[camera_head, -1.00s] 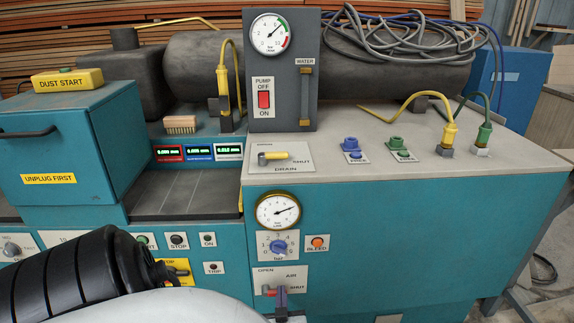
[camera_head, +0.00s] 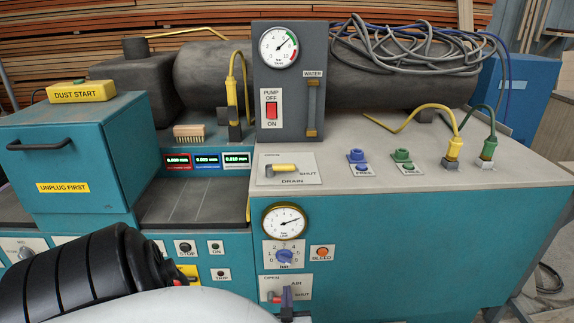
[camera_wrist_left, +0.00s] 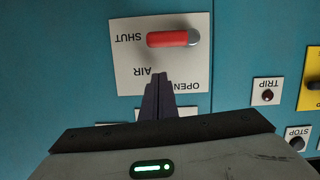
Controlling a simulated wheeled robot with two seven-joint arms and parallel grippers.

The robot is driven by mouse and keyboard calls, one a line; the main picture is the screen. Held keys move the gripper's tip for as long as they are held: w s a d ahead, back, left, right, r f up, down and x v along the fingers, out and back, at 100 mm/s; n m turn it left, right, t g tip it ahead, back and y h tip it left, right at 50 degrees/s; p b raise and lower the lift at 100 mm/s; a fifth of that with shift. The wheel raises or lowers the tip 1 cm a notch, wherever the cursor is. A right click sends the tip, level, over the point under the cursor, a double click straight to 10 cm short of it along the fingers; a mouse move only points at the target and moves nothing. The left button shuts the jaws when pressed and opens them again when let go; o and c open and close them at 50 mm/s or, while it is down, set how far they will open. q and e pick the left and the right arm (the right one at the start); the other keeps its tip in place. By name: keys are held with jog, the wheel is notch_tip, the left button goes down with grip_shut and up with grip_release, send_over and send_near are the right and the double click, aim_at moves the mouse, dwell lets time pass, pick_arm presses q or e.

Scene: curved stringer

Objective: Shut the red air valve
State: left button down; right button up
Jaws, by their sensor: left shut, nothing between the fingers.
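The red air valve lever (camera_wrist_left: 168,39) lies level on its white plate (camera_wrist_left: 122,75) in the left wrist view, which sees the plate upside down. Its grey pivot is on the OPEN side and the red handle points toward the SHUT label. In the head view the plate (camera_head: 304,283) is low on the teal front, with the lever (camera_head: 271,296) partly hidden by my fingers. My left gripper (camera_wrist_left: 159,78) is shut and empty, its tips over the plate near the AIR label, apart from the lever in the picture. It also shows in the head view (camera_head: 287,293). My right gripper is out of view.
Above the air plate are a blue dial (camera_head: 284,256), an orange bleed button (camera_head: 322,252) and a brass-rimmed gauge (camera_head: 285,221). The yellow drain lever (camera_head: 282,168) is on the bench top. TRIP (camera_head: 221,274) and STOP buttons are beside my arm. The teal front to the right is clear.

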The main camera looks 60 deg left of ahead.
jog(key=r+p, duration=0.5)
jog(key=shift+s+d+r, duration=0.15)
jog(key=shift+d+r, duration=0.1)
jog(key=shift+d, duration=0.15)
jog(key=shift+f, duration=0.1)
